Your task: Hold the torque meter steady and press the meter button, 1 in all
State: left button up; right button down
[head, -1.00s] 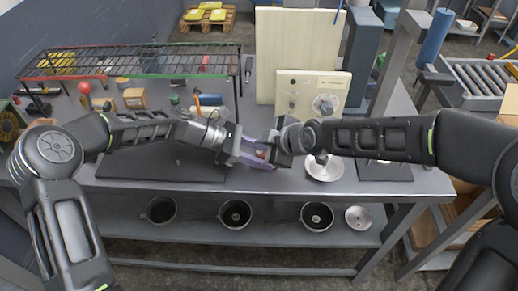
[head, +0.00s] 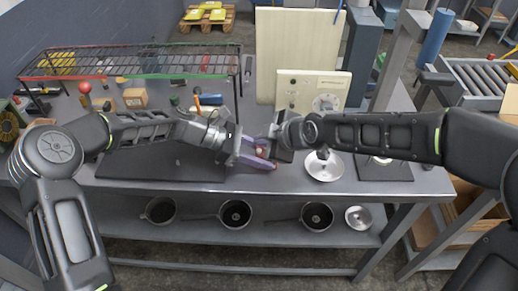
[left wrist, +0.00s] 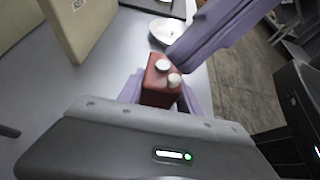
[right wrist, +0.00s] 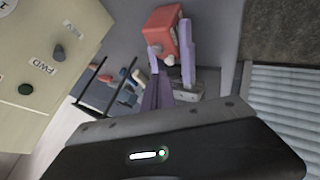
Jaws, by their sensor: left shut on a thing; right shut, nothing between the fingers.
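The torque meter is a small red box (left wrist: 160,88) with two pale round caps on one face, seen in the left wrist view; which cap is the button I cannot tell. My left gripper (head: 258,156) is shut on the meter, its purple fingers on either side, above the table's front part. The red box also shows in the right wrist view (right wrist: 163,32). My right gripper (right wrist: 157,62) is shut and empty, its purple fingertips close to the meter's capped face. Whether they touch it is unclear. In the head view the right fingers are mostly hidden.
A cream control panel (head: 312,92) stands behind the right gripper. A round metal dish (head: 324,167) lies on the table to the right. A wire rack (head: 135,62) stands at the back left. Several pans sit on the lower shelf (head: 275,236).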

aim_at(262, 156)
notch_tip(262, 156, up, 5)
dwell(0.7)
dwell(0.4)
pick_arm(q)
jog(key=o, duration=1.1)
jog(key=shift+c, duration=0.2)
jog(key=v, duration=1.2)
